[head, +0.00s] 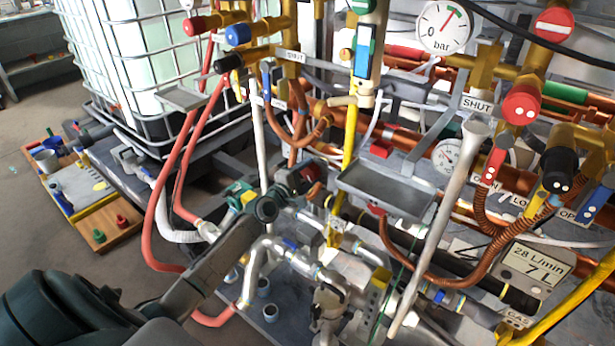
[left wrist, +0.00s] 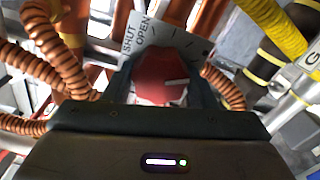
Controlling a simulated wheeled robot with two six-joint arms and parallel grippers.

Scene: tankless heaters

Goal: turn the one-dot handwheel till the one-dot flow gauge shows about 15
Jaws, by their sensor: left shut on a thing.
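My left gripper (head: 290,188) reaches in from the lower left and is shut on a red handwheel (head: 308,177) low among the pipes. In the left wrist view the red handwheel (left wrist: 160,76) sits between the two dark fingers, with a white pointer line on its face. Behind it is a grey plate (left wrist: 138,40) lettered SHUT and OPEN with tick marks. I cannot make out a dot on this wheel. A small white gauge (head: 447,155) shows partly at right of centre; its reading is too small to tell. My right gripper is not in view.
A larger bar gauge (head: 446,27) is at the top. A grey tray (head: 385,190) stands just right of my gripper. Copper hoses, a pale slanting pipe (head: 440,235) and red hoses (head: 160,220) crowd around. A caged white tank (head: 150,60) stands at upper left.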

